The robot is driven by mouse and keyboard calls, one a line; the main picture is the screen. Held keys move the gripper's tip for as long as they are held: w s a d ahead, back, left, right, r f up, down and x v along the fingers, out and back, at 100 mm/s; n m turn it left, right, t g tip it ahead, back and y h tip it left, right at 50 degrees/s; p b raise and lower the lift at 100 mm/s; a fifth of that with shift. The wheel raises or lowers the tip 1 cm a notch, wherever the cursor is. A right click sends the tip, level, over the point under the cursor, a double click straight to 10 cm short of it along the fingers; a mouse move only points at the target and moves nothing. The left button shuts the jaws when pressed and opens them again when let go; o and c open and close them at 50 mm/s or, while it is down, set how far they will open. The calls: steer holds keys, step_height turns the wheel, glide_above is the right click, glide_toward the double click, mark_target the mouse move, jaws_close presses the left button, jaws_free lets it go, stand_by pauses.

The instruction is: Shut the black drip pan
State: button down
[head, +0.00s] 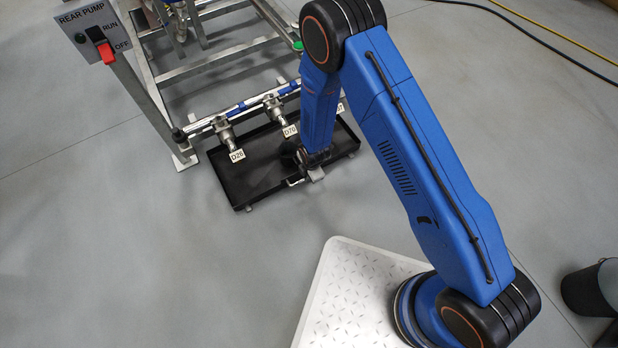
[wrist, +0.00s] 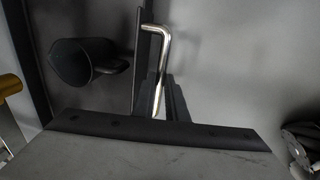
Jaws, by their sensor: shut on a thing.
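The black drip pan (head: 240,190) is a shallow rectangular tray on low runners. It sits under the valve row and sticks out in front of the skid frame. Its bright metal handle (head: 296,183) is on the front edge; the bent bar also shows in the wrist view (wrist: 157,32). My gripper (head: 312,172) is at the pan's front edge, shut on the handle. In the wrist view the handle runs between the dark fingers (wrist: 160,98). My forearm hides part of the pan's right side.
Valves with tags such as D26 (head: 237,156) and D70 (head: 290,131) hang above the pan. The rear pump switch (head: 103,52) stands at the left on the steel skid frame (head: 150,95). A dark cup-like thing (wrist: 85,62) shows in the wrist view. Floor before the pan is clear.

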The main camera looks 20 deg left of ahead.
steer(key=shift+w+a+r, duration=0.1)
steer(key=shift+w+a, duration=0.2)
steer(key=c, duration=1.8)
jaws_free()
steer(key=shift+o, duration=0.2)
steer(key=shift+s+d, duration=0.1)
